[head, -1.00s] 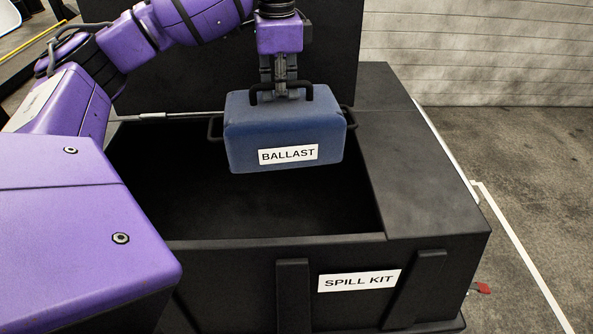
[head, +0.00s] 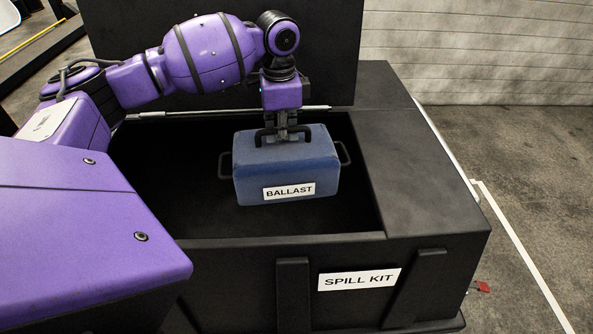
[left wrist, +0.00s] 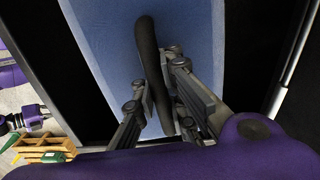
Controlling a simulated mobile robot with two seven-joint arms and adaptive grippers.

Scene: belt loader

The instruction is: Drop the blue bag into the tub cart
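The blue bag (head: 285,160), a box shape with black handles and a white BALLAST label, is inside the open black tub cart (head: 345,240), below its rim level. The cart's front carries a SPILL KIT label. My left gripper (head: 284,134) points down and is shut on the bag's top handle. In the left wrist view the gripper (left wrist: 163,85) has a finger on each side of the dark handle, above the blue top (left wrist: 100,50). Whether the bag touches the tub's floor is hard to tell. My right gripper is out of view.
The tub's raised black lid (head: 335,50) stands behind the opening, with a grey rod (head: 315,108) along the back. A broad black ledge (head: 420,170) borders the opening on the right.

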